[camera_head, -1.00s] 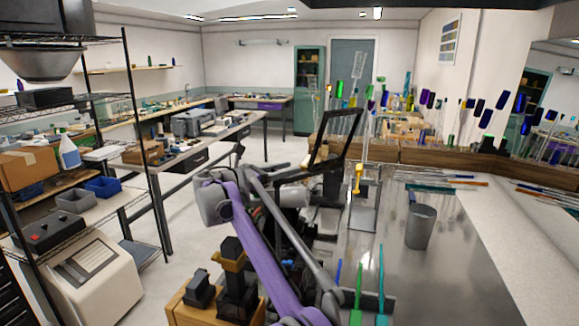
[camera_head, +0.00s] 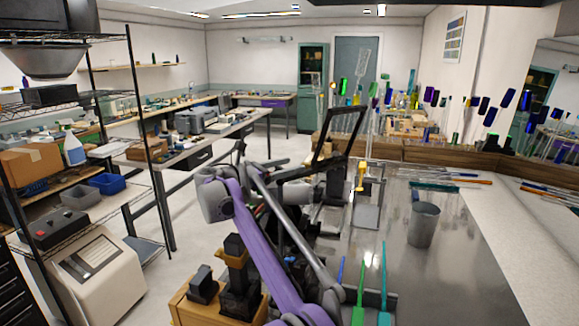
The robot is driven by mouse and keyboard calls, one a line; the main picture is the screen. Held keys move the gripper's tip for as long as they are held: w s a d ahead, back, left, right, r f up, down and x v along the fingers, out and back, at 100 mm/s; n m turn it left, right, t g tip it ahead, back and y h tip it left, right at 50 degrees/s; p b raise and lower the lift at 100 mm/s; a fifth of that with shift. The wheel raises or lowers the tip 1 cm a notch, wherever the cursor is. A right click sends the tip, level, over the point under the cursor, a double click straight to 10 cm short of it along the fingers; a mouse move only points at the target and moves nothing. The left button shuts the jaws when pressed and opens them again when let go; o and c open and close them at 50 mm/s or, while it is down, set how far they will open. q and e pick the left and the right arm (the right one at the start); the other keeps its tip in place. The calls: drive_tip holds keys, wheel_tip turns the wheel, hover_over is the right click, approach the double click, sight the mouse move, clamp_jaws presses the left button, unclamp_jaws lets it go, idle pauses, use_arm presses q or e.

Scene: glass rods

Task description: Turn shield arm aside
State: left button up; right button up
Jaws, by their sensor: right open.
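A tilted black frame (camera_head: 327,133), apparently the shield, stands at the back left of the grey bench, in front of the glass rods. A yellow fitting (camera_head: 360,177) is just below its right side. My right arm, with a purple link, rises from the bottom centre and bends at a grey elbow. My right gripper (camera_head: 287,174) is open at the frame's lower left. It is small and dark against black parts, so contact with the shield arm cannot be told. My left gripper is not in view.
A grey cup (camera_head: 423,225) stands on the metal bench (camera_head: 450,265). Coloured rods stand upright at the front, and more rods lie at the back right. A wire shelf (camera_head: 130,180) is at the left.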

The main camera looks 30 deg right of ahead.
drive_tip(key=a, duration=1)
drive_tip(key=shift+a, duration=0.15)
